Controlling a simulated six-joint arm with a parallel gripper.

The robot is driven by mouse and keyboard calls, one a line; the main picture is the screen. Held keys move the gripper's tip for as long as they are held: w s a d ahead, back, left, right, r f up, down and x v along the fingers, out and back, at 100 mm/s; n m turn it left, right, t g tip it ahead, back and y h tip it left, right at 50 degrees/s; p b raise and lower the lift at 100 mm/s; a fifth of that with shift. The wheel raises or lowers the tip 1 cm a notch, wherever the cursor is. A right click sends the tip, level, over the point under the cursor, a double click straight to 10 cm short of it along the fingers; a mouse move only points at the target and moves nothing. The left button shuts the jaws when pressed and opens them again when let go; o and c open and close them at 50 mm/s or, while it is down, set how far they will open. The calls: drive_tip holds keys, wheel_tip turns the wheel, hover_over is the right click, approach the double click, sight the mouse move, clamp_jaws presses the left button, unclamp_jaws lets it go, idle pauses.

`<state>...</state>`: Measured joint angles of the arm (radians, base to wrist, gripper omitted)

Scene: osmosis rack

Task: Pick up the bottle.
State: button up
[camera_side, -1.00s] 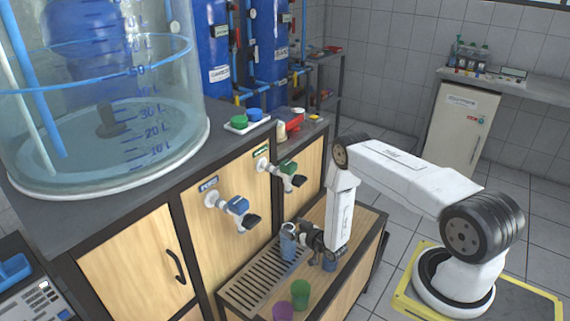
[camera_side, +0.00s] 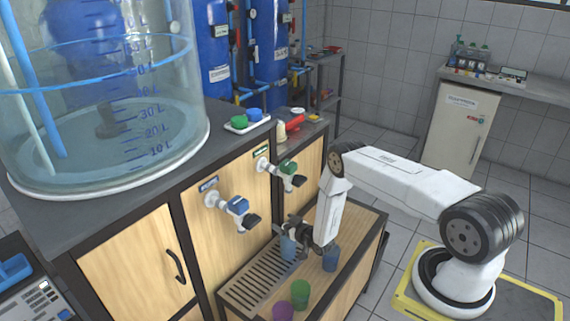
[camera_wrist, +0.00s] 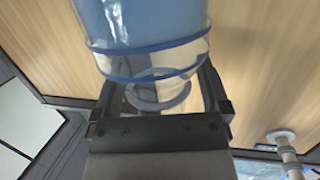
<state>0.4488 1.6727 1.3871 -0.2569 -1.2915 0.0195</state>
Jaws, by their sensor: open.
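The bottle (camera_side: 288,249), clear with blue contents, stands upright on the slatted drip tray (camera_side: 254,284) below the taps. In the wrist view the bottle (camera_wrist: 145,22) shows a blue ring and a narrower clear neck. My gripper (camera_side: 291,229) is at the bottle's top in the side view and hides its upper end. In the wrist view the open jaws of my gripper (camera_wrist: 160,85) have one finger on each side of the neck end. Whether either finger touches it, I cannot tell.
A blue cup (camera_side: 331,258), a green cup (camera_side: 300,294) and a purple cup (camera_side: 283,311) stand on the wooden bench by the tray.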

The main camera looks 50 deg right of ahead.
clamp_jaws()
idle(1.4)
